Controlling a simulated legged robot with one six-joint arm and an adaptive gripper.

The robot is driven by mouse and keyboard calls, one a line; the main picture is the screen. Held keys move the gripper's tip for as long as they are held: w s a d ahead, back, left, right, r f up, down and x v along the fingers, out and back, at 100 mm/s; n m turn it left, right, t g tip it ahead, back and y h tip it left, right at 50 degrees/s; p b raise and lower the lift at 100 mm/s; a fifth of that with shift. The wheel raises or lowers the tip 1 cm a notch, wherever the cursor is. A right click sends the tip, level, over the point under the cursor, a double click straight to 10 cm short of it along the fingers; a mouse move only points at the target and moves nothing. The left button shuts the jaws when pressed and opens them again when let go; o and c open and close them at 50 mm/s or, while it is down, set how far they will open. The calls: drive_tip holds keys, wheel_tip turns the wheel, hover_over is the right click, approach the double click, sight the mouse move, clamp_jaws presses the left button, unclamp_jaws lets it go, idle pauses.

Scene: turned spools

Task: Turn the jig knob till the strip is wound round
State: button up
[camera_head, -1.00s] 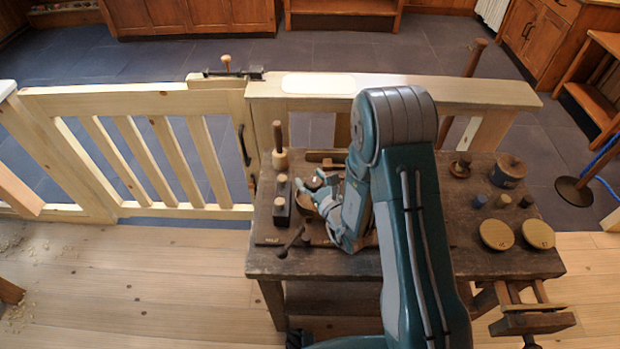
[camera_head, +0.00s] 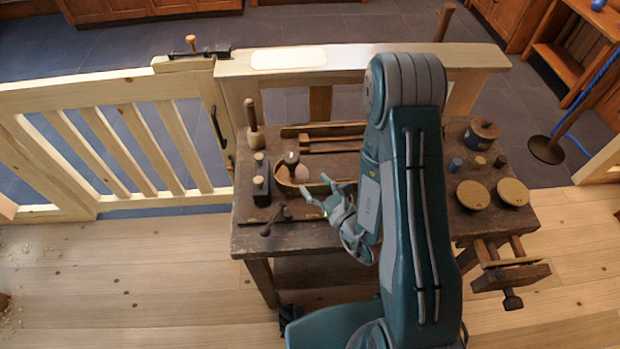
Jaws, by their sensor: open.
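A pale tan strip (camera_head: 287,187) shows curved along the jig's near side, below the knob. How far it goes round at the back and right is too small to tell. My gripper (camera_head: 317,190) is open and empty, to the right of and nearer than the knob, apart from it. Its fingers point left toward the jig and cover part of the bench beside it.
A dark block with two pegs (camera_head: 261,180) stands left of the jig, and a dark lever handle (camera_head: 275,220) lies in front. A wooden-handled tool (camera_head: 253,120) stands behind. Round tan lids (camera_head: 473,195) lie at the right. A wooden gate (camera_head: 120,140) adjoins the bench's left.

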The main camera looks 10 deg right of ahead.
sight(285, 155)
drive_tip(key=shift+o, duration=0.5)
drive_tip(key=shift+w+r+y, duration=0.1)
drive_tip(key=shift+w+y, duration=0.3)
drive_tip(key=shift+y, duration=0.1)
drive_tip(key=shift+w+r+n+g+y, duration=0.3)
drive_tip(key=shift+w+n+g+y, duration=0.55)
drive_tip(key=shift+y, duration=0.25)
drive_tip(key=shift+w+d+r+n+g+y, duration=0.15)
drive_tip(key=shift+w+n+g+y, duration=0.25)
drive_tip(key=shift+y, duration=0.2)
drive_tip(key=d+n+g+y, duration=0.1)
drive_tip(key=n+g, duration=0.1)
drive_tip(key=w+d+n+g+y, duration=0.1)
drive_tip(key=g, duration=0.1)
drive_tip(key=shift+d+n+g, duration=0.25)
drive_tip(key=shift+d+n, duration=0.05)
drive_tip(key=shift+n, duration=0.05)
drive_tip(key=x, duration=1)
drive_tip(key=shift+w+a, duration=0.15)
drive_tip(key=shift+a, duration=0.25)
